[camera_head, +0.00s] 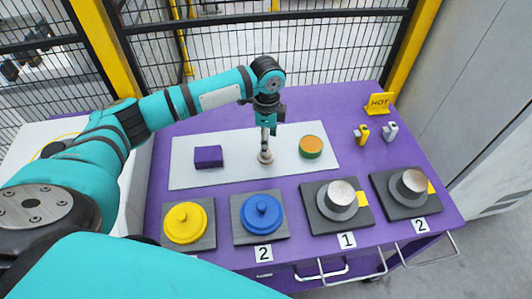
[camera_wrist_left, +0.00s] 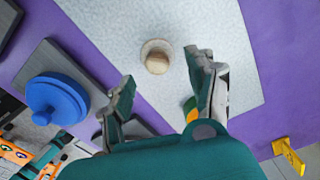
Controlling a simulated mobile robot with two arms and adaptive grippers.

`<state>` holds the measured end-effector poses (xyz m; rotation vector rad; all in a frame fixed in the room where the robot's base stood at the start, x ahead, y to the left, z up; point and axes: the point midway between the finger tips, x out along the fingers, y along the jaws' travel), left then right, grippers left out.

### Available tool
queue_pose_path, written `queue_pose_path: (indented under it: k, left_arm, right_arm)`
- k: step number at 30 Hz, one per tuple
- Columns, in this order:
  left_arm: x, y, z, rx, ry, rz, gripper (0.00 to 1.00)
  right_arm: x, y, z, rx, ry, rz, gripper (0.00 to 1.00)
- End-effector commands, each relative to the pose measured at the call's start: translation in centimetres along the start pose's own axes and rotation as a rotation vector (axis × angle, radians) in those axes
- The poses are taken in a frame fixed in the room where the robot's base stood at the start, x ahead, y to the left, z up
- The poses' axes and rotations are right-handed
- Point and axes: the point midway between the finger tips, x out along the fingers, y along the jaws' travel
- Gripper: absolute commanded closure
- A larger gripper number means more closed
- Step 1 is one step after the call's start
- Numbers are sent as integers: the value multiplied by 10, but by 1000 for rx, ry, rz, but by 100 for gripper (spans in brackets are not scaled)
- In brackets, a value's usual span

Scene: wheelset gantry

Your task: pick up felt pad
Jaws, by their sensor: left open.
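A small round pale disc with a wooden knob on top, which looks like the felt pad (camera_head: 265,157), lies on the white mat (camera_head: 190,178). It also shows in the left wrist view (camera_wrist_left: 157,60), just beyond the fingertips. My left gripper (camera_head: 267,138) points down above it. In the left wrist view its two fingers (camera_wrist_left: 163,70) are spread apart with nothing held between them. The knob sits roughly in line with the gap. The gripper hides part of the pad in the head view. My right gripper is not in view.
On the mat are a purple block (camera_head: 208,157) and an orange-topped green round piece (camera_head: 311,147). A yellow lidded piece (camera_head: 185,222), a blue one (camera_head: 262,212) and two metal cylinders (camera_head: 342,193) on dark plates line the front. A yellow HOT sign (camera_head: 378,104) stands back right.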

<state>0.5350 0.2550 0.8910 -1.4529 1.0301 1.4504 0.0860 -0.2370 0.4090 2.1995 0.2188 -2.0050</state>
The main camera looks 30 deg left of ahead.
Motion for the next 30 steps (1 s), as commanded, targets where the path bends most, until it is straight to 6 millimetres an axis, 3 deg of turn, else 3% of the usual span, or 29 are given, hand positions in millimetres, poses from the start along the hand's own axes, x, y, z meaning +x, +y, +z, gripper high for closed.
queue_pose_path:
  k: [9, 19, 30]
  left_arm:
    - [43, 4, 3, -1, -3, 3, 43]
    - [51, 3, 2, 1, -1, 1, 43]
    - [51, 4, 3, 1, -2, 2, 91]
  right_arm:
    - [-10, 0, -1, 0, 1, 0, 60]
    - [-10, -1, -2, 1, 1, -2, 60]
    - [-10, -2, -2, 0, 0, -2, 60]
